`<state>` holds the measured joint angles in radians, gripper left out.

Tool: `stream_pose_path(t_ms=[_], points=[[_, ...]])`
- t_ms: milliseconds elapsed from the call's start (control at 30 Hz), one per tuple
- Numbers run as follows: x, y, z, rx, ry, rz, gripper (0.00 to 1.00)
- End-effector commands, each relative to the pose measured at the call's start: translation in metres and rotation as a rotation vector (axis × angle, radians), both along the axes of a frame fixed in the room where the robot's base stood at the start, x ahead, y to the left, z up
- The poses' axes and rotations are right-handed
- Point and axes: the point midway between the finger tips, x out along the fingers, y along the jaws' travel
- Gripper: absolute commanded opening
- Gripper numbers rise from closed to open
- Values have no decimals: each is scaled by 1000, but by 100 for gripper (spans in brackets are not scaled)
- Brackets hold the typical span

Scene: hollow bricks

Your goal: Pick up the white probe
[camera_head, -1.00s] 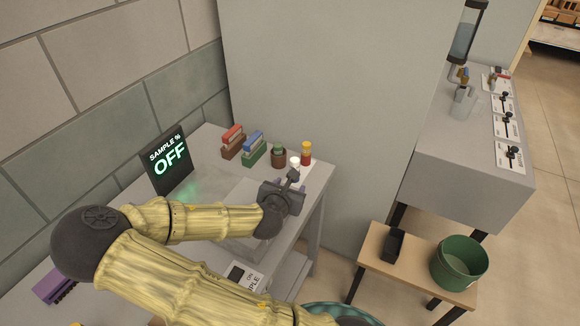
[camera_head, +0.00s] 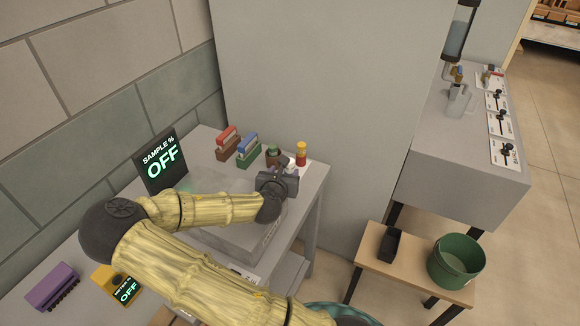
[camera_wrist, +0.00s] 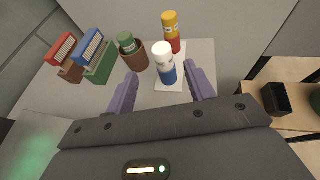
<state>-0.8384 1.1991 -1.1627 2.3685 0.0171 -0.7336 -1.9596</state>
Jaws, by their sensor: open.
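The white probe (camera_wrist: 165,60) stands upright in the wrist view, with a white upper part and a blue lower part. It is on a white card (camera_wrist: 181,82) on the bench, and its white top shows just past my gripper in the head view (camera_head: 292,162). My gripper (camera_wrist: 164,79) is open, with its two purple fingers pointing toward the probe, one to each side. The probe appears between the fingertips and slightly beyond them, and the jaws hold nothing. In the head view, my gripper (camera_head: 279,181) partly hides the probe's lower part.
A red-and-yellow probe (camera_wrist: 171,30) stands close behind the white one on the card. A green one (camera_wrist: 127,42) sits in a brown holder on the left, beside blue-green (camera_wrist: 97,58) and red-brown (camera_wrist: 66,58) blocks. A SAMPLE % OFF display (camera_head: 160,160) stands at the bench's left.

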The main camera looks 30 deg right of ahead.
Motion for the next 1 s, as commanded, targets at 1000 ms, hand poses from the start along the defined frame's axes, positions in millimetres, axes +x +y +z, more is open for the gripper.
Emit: stream_pose_path(t_ms=[1000], points=[[65, -56, -33, 2, 0, -3, 54]])
